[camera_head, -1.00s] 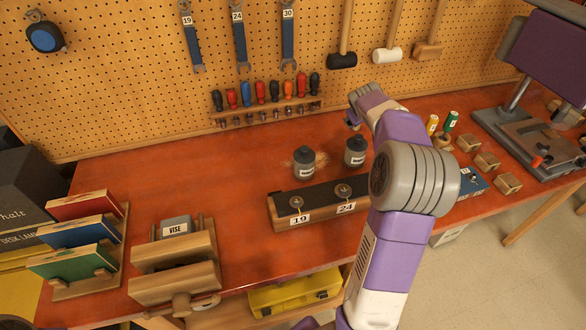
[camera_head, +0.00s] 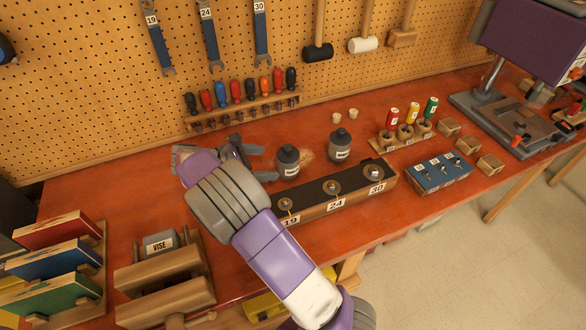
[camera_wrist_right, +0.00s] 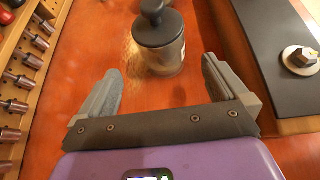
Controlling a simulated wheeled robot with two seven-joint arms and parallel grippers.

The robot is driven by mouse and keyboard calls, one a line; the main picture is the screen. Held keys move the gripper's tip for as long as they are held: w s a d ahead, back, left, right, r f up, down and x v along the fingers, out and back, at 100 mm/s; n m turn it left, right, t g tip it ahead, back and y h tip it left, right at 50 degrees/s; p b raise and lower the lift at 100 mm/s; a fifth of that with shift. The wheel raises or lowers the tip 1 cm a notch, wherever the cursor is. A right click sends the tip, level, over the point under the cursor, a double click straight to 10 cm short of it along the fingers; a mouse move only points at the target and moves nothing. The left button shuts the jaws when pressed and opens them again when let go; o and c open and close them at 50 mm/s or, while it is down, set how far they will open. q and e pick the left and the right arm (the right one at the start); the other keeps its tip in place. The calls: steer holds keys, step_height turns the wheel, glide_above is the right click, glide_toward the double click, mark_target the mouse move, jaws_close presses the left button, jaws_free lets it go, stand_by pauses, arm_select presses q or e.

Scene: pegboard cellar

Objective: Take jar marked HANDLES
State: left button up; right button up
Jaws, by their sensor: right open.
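Two grey jars with dark lids stand upright on the red bench, a left jar (camera_head: 288,163) and a right jar (camera_head: 340,148). My left gripper is not in view.
A dark-topped block (camera_head: 310,190) marked 19, 24 and 30 lies in front of the jars. A screwdriver rack (camera_head: 240,112) is behind the gripper. A wooden vise (camera_head: 165,285) stands front left. A blue tray (camera_head: 440,177) and red, yellow and green cylinders are to the right.

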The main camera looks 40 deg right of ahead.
mark_target(288, 163)
steer(key=shift+g, duration=0.4)
steer(key=b+x, duration=0.2)
steer(key=x, duration=0.5)
steer(key=shift+d+f+b, duration=0.15)
steer(key=shift+d+b, duration=0.2)
steer(key=shift+s+d+f, duration=0.15)
steer(key=shift+s+d, duration=0.1)
steer(key=shift+d, duration=0.25)
steer(key=c, duration=1.6)
